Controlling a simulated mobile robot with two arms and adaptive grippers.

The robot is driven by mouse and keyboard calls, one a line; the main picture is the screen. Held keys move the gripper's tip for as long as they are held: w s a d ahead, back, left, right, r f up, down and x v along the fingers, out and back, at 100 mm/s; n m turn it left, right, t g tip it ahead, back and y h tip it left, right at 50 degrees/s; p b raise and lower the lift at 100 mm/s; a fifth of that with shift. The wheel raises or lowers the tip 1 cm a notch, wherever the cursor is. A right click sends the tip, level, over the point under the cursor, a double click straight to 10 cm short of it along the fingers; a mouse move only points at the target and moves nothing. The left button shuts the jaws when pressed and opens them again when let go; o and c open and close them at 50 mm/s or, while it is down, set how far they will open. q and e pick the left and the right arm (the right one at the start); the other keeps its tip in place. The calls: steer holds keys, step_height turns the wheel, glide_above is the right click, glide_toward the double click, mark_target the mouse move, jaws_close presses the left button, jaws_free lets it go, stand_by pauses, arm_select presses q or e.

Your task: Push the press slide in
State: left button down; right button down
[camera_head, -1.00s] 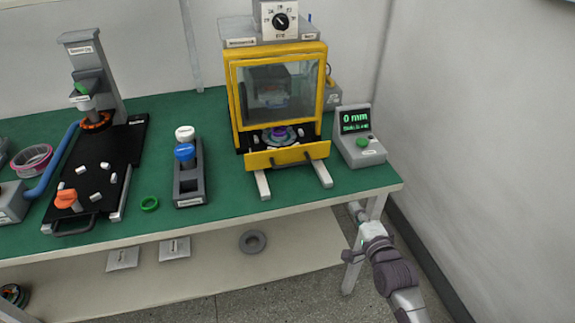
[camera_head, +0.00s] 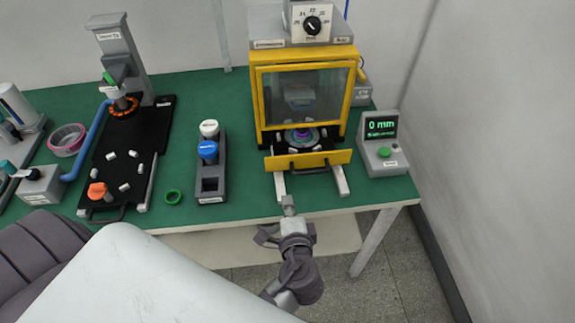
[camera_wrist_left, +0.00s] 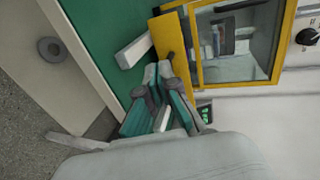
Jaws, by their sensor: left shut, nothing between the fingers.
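The yellow press (camera_head: 347,97) stands at the back of the green bench. Its slide has a yellow front plate (camera_head: 340,157) with a dark handle (camera_head: 309,167) and stands out in front of the press frame, above two pale rails (camera_head: 341,181). A round part with a purple centre (camera_head: 303,137) sits on the slide. My left gripper (camera_head: 288,203) is shut and empty, in front of the plate near the bench's front edge. In the left wrist view, its fingertips (camera_wrist_left: 157,72) point toward the yellow plate (camera_wrist_left: 163,36) and handle (camera_wrist_left: 172,52); contact cannot be told.
A grey display box (camera_head: 383,155) reading 0 mm stands right of the press. A holder with white and blue knobs (camera_head: 211,187) and a green ring (camera_head: 173,197) lie to the left. Farther left is a black slide station (camera_head: 120,170). My pale arm covers the lower left.

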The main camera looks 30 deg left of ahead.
arm_select(q)
steer(key=p, duration=0.3)
glide_toward(277, 145)
steer(key=shift+s+d+f, duration=0.2)
steer(key=shift+s+d, duration=0.6)
steer(key=shift+s, duration=0.2)
steer(key=w+a+b, duration=0.1)
steer(key=w+a, duration=0.1)
steer(key=w, duration=0.1)
steer(key=w+a+b, duration=0.1)
steer(key=w+a, duration=0.1)
steer(key=w, duration=0.1)
steer(key=w+a+b, duration=0.2)
steer(key=w+a, duration=0.1)
steer(key=w, duration=0.1)
steer(key=shift+w+f, duration=0.1)
steer(key=shift+r, duration=0.35)
